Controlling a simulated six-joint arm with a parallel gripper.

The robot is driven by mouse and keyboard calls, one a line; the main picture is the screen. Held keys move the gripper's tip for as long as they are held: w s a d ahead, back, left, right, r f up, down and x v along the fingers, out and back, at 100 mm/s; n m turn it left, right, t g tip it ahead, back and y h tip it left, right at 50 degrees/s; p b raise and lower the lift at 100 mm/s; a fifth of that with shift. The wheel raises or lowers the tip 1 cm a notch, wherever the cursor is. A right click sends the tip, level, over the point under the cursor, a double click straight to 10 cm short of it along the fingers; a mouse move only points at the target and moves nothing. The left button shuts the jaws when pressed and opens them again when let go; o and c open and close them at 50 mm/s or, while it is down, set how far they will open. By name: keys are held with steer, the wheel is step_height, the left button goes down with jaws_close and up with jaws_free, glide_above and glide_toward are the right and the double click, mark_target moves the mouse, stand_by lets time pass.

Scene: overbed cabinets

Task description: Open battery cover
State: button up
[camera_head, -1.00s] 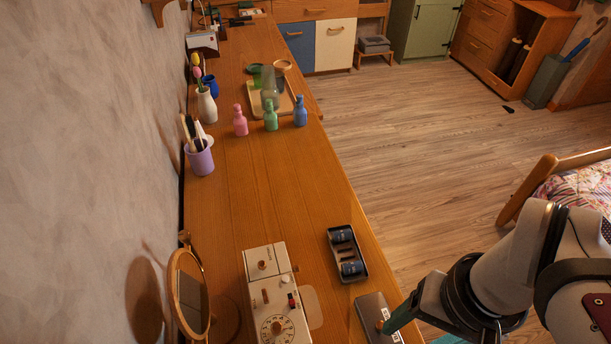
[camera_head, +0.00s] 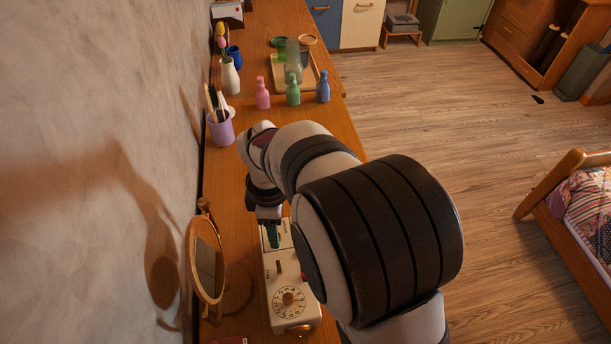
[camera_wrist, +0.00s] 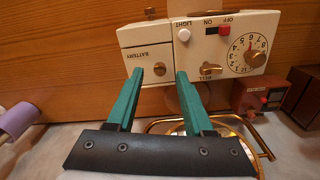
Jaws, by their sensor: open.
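The cream device (camera_head: 290,312) lies on the wooden counter, with its dial end toward me. In the wrist view the device (camera_wrist: 212,52) shows a dial, a red switch and a white button. Its battery cover (camera_wrist: 146,58), marked BATTERY, is closed at the left end, with a small brass knob (camera_wrist: 150,13) at its edge. My gripper (camera_wrist: 160,72) is open and empty, its two teal fingers pointing at the cover. In the head view my gripper (camera_head: 272,236) is over the battery end and partly hides it. I cannot tell whether it touches.
A round mirror (camera_head: 207,262) stands close left of the device. A purple cup (camera_head: 220,130) with brushes and pink, green and blue bottles (camera_head: 293,92) stand farther back. A small red-brown device (camera_wrist: 258,97) shows in the wrist view. My arm covers the counter's right side.

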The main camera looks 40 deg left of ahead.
steer(key=shift+f, duration=0.85)
jaws_close()
stand_by(0.8)
